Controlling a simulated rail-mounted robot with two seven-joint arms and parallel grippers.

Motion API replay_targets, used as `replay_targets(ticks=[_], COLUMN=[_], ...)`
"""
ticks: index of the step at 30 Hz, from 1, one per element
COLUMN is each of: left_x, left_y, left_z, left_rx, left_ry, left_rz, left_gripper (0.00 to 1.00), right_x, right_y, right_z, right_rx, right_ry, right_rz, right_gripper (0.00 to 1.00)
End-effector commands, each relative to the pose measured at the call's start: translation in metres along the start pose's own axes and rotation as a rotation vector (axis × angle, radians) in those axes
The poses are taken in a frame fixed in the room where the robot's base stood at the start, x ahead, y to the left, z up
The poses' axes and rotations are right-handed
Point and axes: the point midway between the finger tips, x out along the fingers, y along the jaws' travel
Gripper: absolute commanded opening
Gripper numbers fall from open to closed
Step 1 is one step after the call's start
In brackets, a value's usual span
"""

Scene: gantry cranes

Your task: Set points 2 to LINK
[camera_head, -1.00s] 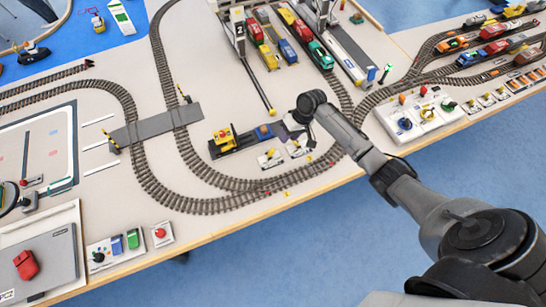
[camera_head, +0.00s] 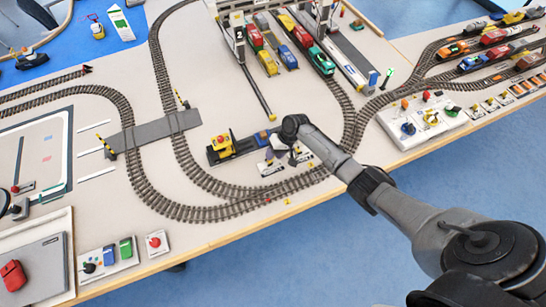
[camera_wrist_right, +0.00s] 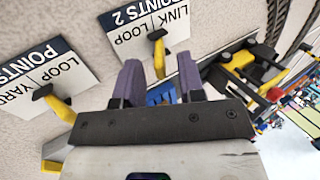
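The points 2 plate (camera_wrist_right: 150,22), marked LINK and LOOP, shows upside down in the right wrist view. Its yellow lever (camera_wrist_right: 160,58) has a black part at the plate end. My right gripper (camera_wrist_right: 160,75) is open, its two purple fingers apart on either side of the lever's near end. I see no clear contact. In the head view the gripper (camera_head: 280,156) is low over the small white plates, partly hiding them. Which marking the lever leans to is unclear. My left gripper is not in view.
Another plate (camera_wrist_right: 45,65), marked LOOP and YARD, with its own yellow lever (camera_wrist_right: 60,108), lies beside it. A yellow locomotive (camera_head: 222,146) stands close by on the left in the head view. Curved track (camera_head: 235,208) runs in front. A white control panel (camera_head: 425,118) is to the right.

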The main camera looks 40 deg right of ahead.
Motion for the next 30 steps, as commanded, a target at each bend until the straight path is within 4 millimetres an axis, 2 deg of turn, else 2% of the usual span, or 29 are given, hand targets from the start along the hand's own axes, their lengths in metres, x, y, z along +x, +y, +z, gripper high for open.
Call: replay_targets(ticks=[6, 17, 28, 30], left_x=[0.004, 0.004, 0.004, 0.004], left_y=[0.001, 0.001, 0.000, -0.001], left_z=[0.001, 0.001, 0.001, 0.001], left_rx=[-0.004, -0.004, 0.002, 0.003], left_ry=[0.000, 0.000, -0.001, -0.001], left_rz=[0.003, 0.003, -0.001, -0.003], left_gripper=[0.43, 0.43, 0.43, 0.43], right_x=[0.014, 0.016, 0.016, 0.016], right_y=[0.000, 0.000, 0.000, 0.000], right_z=[0.000, 0.000, 0.000, 0.000], right_rx=[-0.001, -0.001, -0.001, -0.001], right_ry=[-0.001, -0.001, -0.001, -0.001], right_rz=[0.000, 0.000, 0.001, 0.001], right_gripper=[0.36, 0.36, 0.01, 0.00])
